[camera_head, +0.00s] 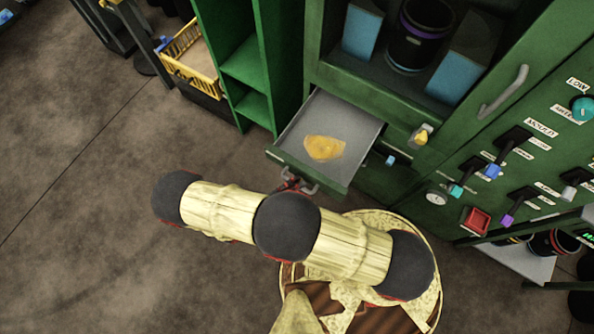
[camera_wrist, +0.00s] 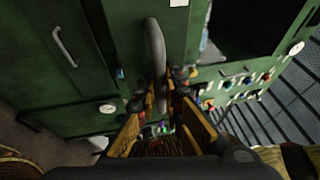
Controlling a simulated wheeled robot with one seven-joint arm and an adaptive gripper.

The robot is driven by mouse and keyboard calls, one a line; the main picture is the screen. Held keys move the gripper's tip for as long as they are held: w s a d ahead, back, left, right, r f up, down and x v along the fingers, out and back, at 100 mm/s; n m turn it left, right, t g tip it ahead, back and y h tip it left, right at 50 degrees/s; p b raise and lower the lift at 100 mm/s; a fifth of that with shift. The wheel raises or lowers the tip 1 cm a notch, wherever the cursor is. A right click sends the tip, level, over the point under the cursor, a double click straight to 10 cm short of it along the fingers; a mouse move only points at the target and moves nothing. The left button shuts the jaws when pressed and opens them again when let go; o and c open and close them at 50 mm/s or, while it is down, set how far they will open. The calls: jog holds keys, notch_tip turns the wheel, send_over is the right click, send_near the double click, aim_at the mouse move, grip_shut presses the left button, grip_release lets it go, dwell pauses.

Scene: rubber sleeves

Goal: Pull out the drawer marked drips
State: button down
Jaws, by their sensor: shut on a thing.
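The drawer (camera_head: 358,132) stands pulled out from the green cabinet in the head view. It is a grey tray with a green front, and a yellow-orange puddle-like patch (camera_head: 324,148) lies on its floor. Its curved grey handle (camera_head: 311,187) is on the front and also shows large in the wrist view (camera_wrist: 153,45). My gripper (camera_wrist: 163,88) is shut on this handle, with one finger on each side. In the head view my arm partly hides the gripper (camera_head: 291,184). No drips marking can be read.
The green cabinet (camera_head: 392,98) carries knobs, levers and a red button (camera_head: 476,220) at right. A second handle (camera_head: 503,92) is above them. Green shelves (camera_head: 247,67) and a yellow crate (camera_head: 190,59) stand at left. The floor at left is clear.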

jog(key=c, duration=2.2)
grip_release()
jog(key=shift+o, duration=0.2)
jog(key=v, duration=1.2)
